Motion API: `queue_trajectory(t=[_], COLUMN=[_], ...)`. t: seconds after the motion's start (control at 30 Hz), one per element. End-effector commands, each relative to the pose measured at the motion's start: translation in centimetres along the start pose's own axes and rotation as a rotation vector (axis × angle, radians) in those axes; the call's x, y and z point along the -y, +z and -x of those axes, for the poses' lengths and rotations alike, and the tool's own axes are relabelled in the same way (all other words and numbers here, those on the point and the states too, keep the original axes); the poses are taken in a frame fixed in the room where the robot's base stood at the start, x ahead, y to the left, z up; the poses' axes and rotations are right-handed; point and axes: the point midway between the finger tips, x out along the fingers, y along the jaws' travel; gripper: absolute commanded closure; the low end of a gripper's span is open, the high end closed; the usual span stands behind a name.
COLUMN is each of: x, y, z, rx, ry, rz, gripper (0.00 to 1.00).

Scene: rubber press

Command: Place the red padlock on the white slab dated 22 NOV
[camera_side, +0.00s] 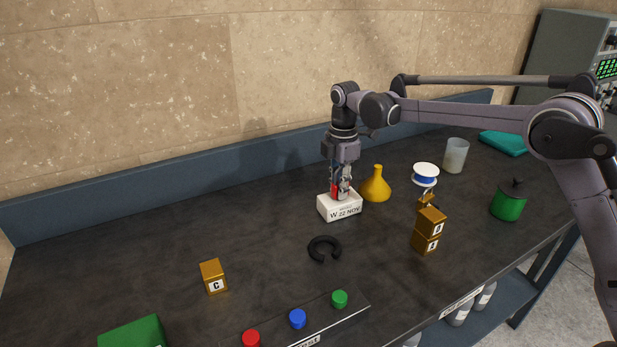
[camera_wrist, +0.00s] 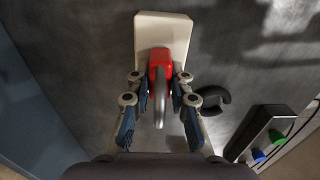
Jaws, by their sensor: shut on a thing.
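The white slab (camera_side: 339,209) lies on the dark bench and reads "22 NOV" on its front face. It also shows at the top of the wrist view (camera_wrist: 162,25). The red padlock (camera_wrist: 160,61) is between my fingers, its grey shackle toward the wrist camera. In the side view the padlock (camera_side: 335,192) is at the top of the slab, partly hidden by the fingers. My gripper (camera_side: 341,190) points down and is shut on the padlock. The padlock looks to be at or just above the slab; I cannot tell whether they touch.
A yellow funnel (camera_side: 376,185) stands close to the right of the slab. A black open ring (camera_side: 324,249) lies in front. Stacked brown blocks (camera_side: 429,230) stand to the right, a button panel (camera_side: 299,320) at the front.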

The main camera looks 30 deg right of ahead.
Motion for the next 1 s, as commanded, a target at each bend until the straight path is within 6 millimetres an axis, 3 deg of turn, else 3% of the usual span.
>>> queue_trajectory(t=[0.27,0.3,0.37,0.77,1.0], x=[0.0,0.0,0.0,0.0,0.0], y=[0.0,0.0,0.0,0.0,0.0], z=[-0.3,-0.3,-0.3,0.3,3.9], rx=[0.0,0.0,0.0,0.0,0.0], ry=[0.0,0.0,0.0,0.0,0.0], rz=[0.0,0.0,0.0,0.0,0.0], gripper=[1.0,0.71,0.57,0.57,0.57])
